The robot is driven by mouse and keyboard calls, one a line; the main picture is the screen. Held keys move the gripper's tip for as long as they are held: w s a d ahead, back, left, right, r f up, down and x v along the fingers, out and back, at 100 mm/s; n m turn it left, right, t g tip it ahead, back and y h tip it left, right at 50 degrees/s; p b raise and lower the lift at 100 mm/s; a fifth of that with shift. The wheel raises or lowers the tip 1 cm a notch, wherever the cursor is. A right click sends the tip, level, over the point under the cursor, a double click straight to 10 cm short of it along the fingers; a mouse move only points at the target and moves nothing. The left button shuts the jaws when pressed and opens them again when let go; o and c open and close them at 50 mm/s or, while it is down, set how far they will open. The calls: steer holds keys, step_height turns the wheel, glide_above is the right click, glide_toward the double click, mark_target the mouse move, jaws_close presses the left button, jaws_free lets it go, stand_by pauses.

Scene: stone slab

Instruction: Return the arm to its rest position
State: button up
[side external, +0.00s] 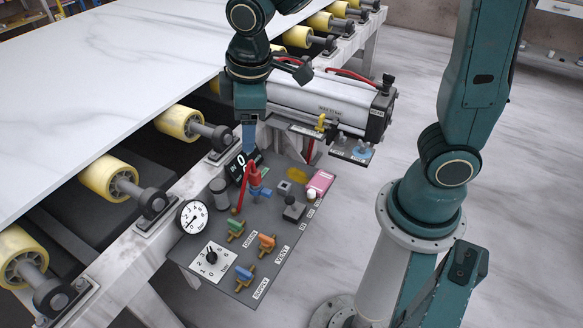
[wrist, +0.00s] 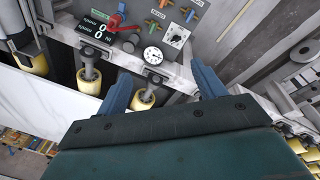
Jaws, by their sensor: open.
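My gripper (side external: 249,148) hangs from my teal arm, fingers pointing down, above the back of the grey control panel (side external: 225,262) in the side external view. In the wrist view my gripper (wrist: 163,76) has its two blue fingers wide apart, with nothing held between them. The red valve handle (side external: 254,176) stands just below the fingertips in the side view; whether they touch it cannot be told there. In the wrist view the red handle (wrist: 116,20) lies beyond the fingers, apart from them. A black digital display (side external: 238,166) is beside it, partly hidden.
The white marble slab (side external: 110,70) lies on yellow rollers (side external: 112,176) at the left. A white cylinder (side external: 318,104) with red hoses is behind the panel. The panel carries a round gauge (side external: 192,218), a dial (side external: 212,257) and several coloured valves. Open floor lies to the right.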

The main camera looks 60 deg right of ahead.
steer(key=s+d+r+m+t, duration=0.1)
steer(key=s+d+r+m, duration=0.2)
steer(key=s, duration=0.4)
steer(key=s+d+r+m+t, duration=0.2)
steer(key=s+d+r+m, duration=0.2)
steer(key=s, duration=0.3)
steer(key=shift+s+d+r+y, duration=0.2)
steer(key=shift+d+r+y, duration=0.1)
steer(key=shift+d+r, duration=0.25)
steer(key=shift+o, duration=0.4)
steer(key=shift+s+m, duration=0.3)
steer(key=shift+s, duration=0.3)
steer(key=o, duration=0.6)
steer(key=shift+w, duration=0.15)
steer(key=w+a+f+g, duration=0.2)
steer(key=w+f, duration=0.6)
steer(key=f, duration=0.1)
steer(key=w+a+f+g, duration=0.2)
steer(key=w+f+g, duration=0.1)
steer(key=w+f, duration=0.6)
steer(key=shift+f, duration=0.3)
steer(key=shift+f, duration=0.15)
